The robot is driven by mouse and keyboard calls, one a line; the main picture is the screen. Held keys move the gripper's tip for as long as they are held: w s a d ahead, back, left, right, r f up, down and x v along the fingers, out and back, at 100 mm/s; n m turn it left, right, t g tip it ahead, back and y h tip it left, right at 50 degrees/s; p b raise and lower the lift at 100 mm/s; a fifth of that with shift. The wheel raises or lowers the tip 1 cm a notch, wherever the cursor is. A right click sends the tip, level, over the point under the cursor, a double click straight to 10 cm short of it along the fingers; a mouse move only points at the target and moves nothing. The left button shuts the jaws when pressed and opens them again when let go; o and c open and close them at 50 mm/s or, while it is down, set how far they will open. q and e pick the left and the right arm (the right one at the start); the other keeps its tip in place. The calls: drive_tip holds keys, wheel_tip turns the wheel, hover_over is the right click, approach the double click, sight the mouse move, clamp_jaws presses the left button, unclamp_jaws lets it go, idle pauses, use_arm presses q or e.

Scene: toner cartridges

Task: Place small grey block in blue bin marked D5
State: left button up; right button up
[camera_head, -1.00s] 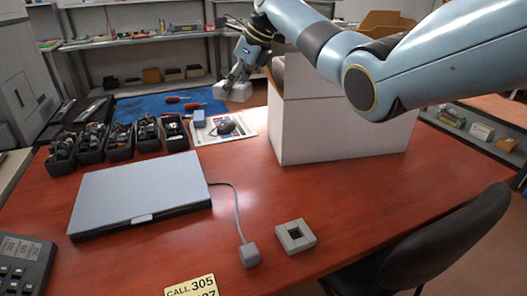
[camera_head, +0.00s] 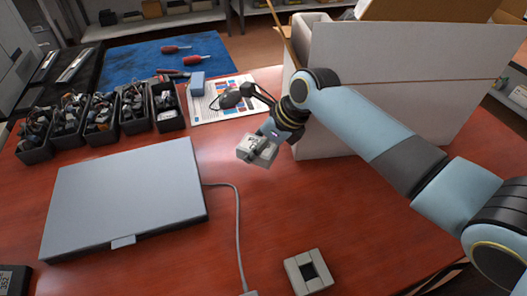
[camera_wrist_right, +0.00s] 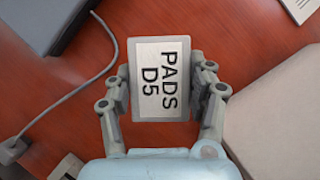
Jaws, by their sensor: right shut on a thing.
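My right gripper (camera_head: 266,140) is shut on a small grey block (camera_head: 257,151) and holds it above the red table, between the closed laptop and the white carton. In the right wrist view the block (camera_wrist_right: 161,78) has a pale label reading "PADS D5", with a finger of the gripper (camera_wrist_right: 163,84) on each side. Another grey square block (camera_head: 308,273) with a dark square hollow lies on the table near the front edge of the head view. I see no blue bin marked D5. My left gripper is not in view.
A grey laptop (camera_head: 128,196) with a cable (camera_head: 239,235) lies at left. Several black bins of parts (camera_head: 102,116) stand behind it, near a blue mat (camera_head: 130,60). A white carton (camera_head: 400,75) stands at the back right.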

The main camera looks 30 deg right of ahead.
sight(252, 169)
drive_tip(key=shift+f, duration=1.15)
wheel_tip(252, 169, down, 4)
drive_tip(key=shift+r+b, duration=0.15)
drive_tip(key=shift+b, duration=0.4)
drive_tip(key=o, duration=0.8)
drive_tip(key=shift+c, duration=0.2)
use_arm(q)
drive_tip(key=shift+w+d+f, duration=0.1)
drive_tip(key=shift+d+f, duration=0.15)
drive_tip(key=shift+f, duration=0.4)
use_arm(e)
drive_tip(key=o, duration=0.4)
